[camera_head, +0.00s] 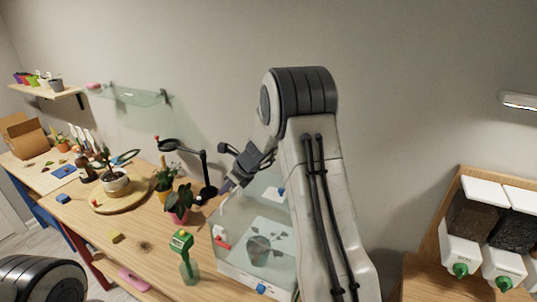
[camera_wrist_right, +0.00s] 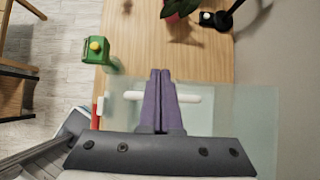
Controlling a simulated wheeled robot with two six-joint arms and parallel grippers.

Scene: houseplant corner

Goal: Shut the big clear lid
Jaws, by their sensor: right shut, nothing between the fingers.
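The big clear lid (camera_wrist_right: 230,115) is a see-through pane with a white bar handle (camera_wrist_right: 188,98) in the right wrist view. In the head view the clear box (camera_head: 232,266) stands at the table's right end, with a leafy plant seen through it. How far the lid is tilted is hard to tell. My right gripper (camera_head: 228,186) is shut and empty at the box's upper far side. In the wrist view its purple fingers (camera_wrist_right: 160,74) cross in front of the handle; contact cannot be told. My right arm hides the box's right side. My left gripper is out of view.
A green-topped bottle (camera_head: 182,243) stands just left of the box. A potted plant (camera_head: 179,204) and a black lamp (camera_head: 205,160) stand behind it. A round wooden board (camera_head: 105,207) with a white pot is farther left. Dispensers (camera_head: 461,249) stand at right.

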